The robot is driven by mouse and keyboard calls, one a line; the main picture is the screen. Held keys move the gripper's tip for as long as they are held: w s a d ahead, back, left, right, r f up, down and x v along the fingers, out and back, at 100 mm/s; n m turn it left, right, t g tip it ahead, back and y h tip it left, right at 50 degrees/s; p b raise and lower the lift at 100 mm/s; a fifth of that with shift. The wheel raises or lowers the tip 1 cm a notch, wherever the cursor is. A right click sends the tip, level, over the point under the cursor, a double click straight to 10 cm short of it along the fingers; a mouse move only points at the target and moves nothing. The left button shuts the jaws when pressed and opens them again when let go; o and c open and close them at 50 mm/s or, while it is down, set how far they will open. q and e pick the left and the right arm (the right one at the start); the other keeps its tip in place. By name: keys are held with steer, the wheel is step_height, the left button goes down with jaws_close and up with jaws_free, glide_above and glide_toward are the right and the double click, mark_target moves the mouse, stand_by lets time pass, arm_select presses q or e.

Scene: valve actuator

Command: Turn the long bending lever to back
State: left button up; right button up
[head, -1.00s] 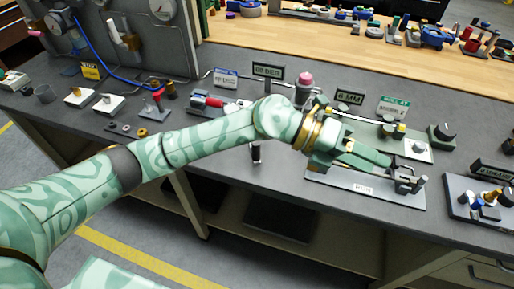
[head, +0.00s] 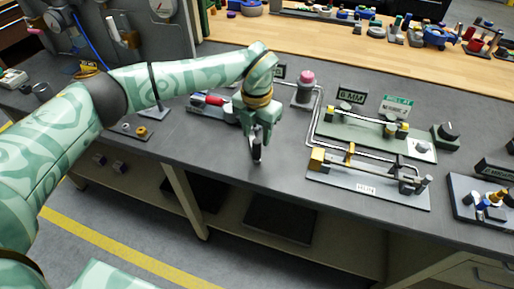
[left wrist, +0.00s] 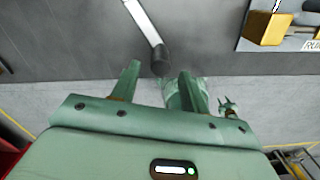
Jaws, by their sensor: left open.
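The long bending lever (left wrist: 144,22) is a pale metal bar with a black grip at its end in the left wrist view. The black grip (head: 257,153) points toward the table's front edge in the head view; most of the bar is hidden behind my left gripper. My left gripper (head: 258,148) points down over the lever's end. In the left wrist view its fingers (left wrist: 158,80) are apart, with the black grip just beyond the gap between them. Contact cannot be told. What may be my right gripper (left wrist: 228,104) shows small and far below.
A red-handled tool (head: 212,101) lies left of my left gripper. To the right, a bent tube runs past a green-based fixture (head: 365,132) and a grey-based fixture (head: 365,188). A pink-topped knob (head: 306,82) stands behind. The table's front edge is close to the grip.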

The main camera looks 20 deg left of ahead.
mark_target(257, 141)
arm_select(q)
step_height(257, 141, down, 6)
steer(key=shift+b, duration=0.45)
jaws_close()
